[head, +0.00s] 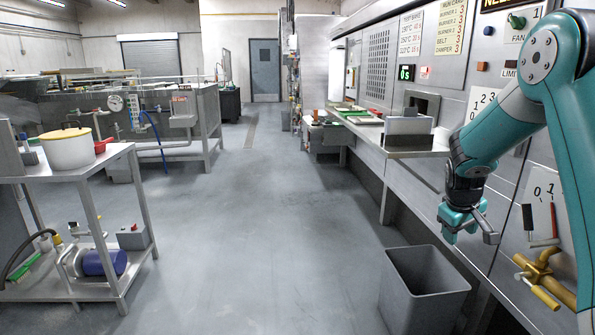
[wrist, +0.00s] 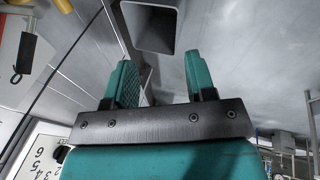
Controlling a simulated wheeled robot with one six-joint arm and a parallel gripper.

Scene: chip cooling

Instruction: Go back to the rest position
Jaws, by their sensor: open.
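My gripper (head: 468,232) hangs at the end of my teal arm on the right side of the head view, in front of the machine panel (head: 390,62). In the wrist view, the two teal fingers of my gripper (wrist: 158,82) stand apart with nothing between them. A grey open-topped bin (head: 424,290) stands on the floor below and to the left of my gripper. The bin also shows beyond the fingers in the wrist view (wrist: 150,22).
A yellow valve pipe (head: 541,275) and a lever plate (head: 543,203) are on the panel close to my gripper. A steel shelf (head: 415,147) juts out from the machine. A cart (head: 95,165) with a white pot (head: 68,148) stands at left. The middle floor (head: 255,220) is clear.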

